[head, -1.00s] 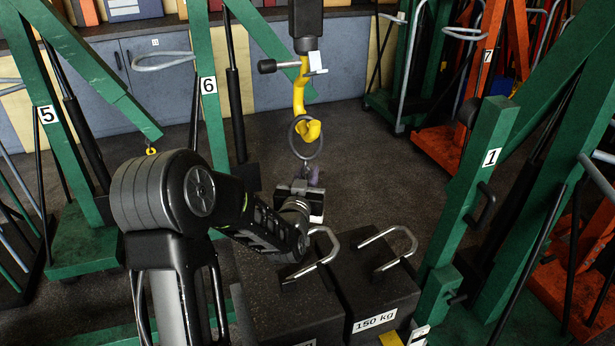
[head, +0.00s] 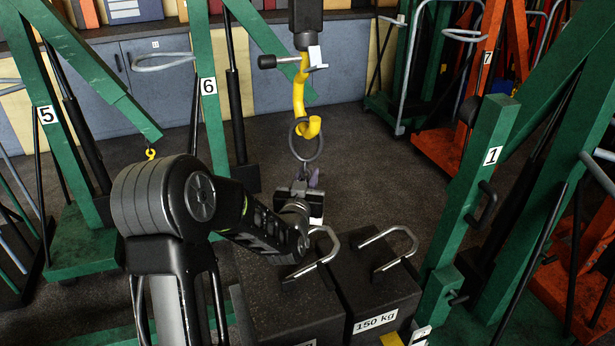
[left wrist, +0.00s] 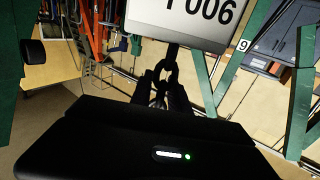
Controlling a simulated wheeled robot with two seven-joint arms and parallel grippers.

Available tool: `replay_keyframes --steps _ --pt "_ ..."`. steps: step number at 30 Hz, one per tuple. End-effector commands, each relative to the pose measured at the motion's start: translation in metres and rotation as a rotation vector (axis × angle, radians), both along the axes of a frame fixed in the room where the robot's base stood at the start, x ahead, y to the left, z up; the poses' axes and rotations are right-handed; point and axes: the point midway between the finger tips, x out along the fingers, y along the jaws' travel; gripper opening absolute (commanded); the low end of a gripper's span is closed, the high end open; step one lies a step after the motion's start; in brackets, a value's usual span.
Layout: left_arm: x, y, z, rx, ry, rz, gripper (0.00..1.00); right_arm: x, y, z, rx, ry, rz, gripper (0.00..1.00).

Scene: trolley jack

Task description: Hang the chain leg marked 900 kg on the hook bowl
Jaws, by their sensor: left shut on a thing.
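The yellow hook (head: 299,92) hangs from a black boom end at the top middle of the head view. A dark ring (head: 322,150) overlaps the hook bowl; whether it bears on the bowl I cannot tell. My left gripper (head: 308,186) is just below the ring, shut on the chain leg. In the left wrist view, my left fingers (left wrist: 163,88) close around a dark chain link (left wrist: 172,62). Above them, a white tag (left wrist: 185,18) shows upside-down figures that read 900, partly cut off. My right gripper is not in view.
Two black weights with grey handles, one marked 150 kg (head: 374,321), stand below my left forearm. Green frame 1 (head: 492,156) rises at right, frame 6 (head: 208,86) behind and frame 5 (head: 47,115) at left. Open floor (head: 375,170) lies right of the hook.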

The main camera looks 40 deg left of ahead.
Motion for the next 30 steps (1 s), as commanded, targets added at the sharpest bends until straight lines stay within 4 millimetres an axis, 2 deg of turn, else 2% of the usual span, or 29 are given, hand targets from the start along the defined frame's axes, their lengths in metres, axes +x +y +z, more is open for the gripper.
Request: replay_keyframes --steps 2,3,12,23,30 --pt "0.0 0.0 0.003 0.003 -0.005 0.0 0.0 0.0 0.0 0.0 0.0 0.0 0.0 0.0" --pt "0.0 0.0 0.003 0.003 -0.005 0.0 0.24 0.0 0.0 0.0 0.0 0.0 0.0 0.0" --pt "0.0 0.0 0.001 0.001 -0.002 0.0 0.47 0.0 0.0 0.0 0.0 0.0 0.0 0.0" --pt "-0.006 -0.003 -0.002 -0.001 0.002 0.0 0.47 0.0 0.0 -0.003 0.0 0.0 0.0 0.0" --pt "-0.037 -0.017 -0.002 0.0 -0.001 0.001 0.47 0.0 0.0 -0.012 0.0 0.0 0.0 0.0"
